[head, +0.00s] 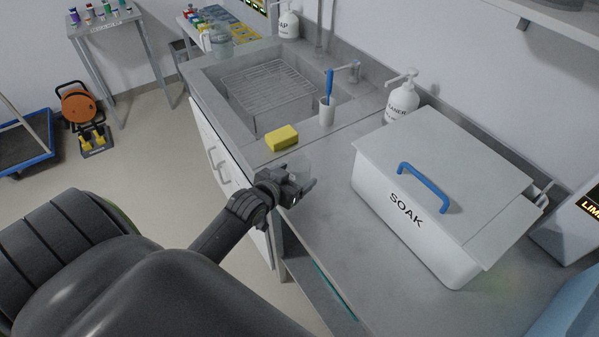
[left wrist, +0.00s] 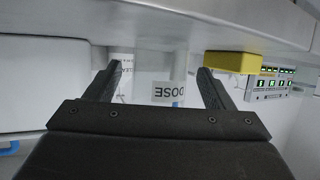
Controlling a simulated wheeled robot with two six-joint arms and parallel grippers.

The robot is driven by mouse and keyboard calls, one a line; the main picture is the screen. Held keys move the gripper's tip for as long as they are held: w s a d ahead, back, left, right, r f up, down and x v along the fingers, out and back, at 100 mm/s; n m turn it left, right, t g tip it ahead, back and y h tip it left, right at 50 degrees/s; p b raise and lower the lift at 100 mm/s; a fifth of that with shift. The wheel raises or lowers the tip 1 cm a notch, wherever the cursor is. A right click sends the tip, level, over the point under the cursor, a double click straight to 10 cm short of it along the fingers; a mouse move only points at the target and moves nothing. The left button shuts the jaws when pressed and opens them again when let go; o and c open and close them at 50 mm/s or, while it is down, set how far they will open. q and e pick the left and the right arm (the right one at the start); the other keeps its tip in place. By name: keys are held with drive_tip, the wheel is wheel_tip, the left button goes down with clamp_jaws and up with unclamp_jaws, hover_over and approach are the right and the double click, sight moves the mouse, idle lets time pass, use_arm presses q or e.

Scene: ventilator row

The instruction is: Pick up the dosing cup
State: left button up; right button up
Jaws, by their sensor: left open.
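The dosing cup (head: 299,164) looks like a faint clear vessel on the counter at the tips of my left gripper (head: 297,186) in the head view. In the left wrist view, which looks upside down, its white DOSE label (left wrist: 169,92) shows between the two fingers of my left gripper (left wrist: 159,80). The fingers are open, one on each side of the label, with gaps on both sides. I cannot tell how deep the cup sits between them. The cup's clear walls are hard to make out. My right gripper is not in view.
A yellow sponge (head: 282,138) lies just behind the cup. A white tumbler with a blue brush (head: 327,112) and a cleaner bottle (head: 402,100) stand farther back. The SOAK box (head: 405,208) with a blue-handled lid is to the right. A sink with a rack (head: 268,88) is behind.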

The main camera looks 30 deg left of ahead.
use_arm(q)
drive_tip(key=shift+x, duration=1.4)
drive_tip(key=shift+f, duration=0.1)
drive_tip(key=shift+s, duration=0.1)
drive_tip(key=c, duration=1.1)
drive_tip(key=shift+o, duration=0.2)
wheel_tip(320, 180, up, 10)
drive_tip(key=s+d+r+m+g+h, duration=0.1)
drive_tip(key=s+d+r+m+h, duration=0.2)
drive_tip(key=s+d, duration=0.2)
drive_tip(key=s+d+r+m+h+b, duration=0.1)
drive_tip(key=s+d+r+m+h, duration=0.1)
drive_tip(key=s+d, duration=0.4)
drive_tip(key=shift+d+r+m+g+h, duration=0.4)
drive_tip(key=shift+d+r+h, duration=0.3)
drive_tip(key=shift+d+r, duration=0.25)
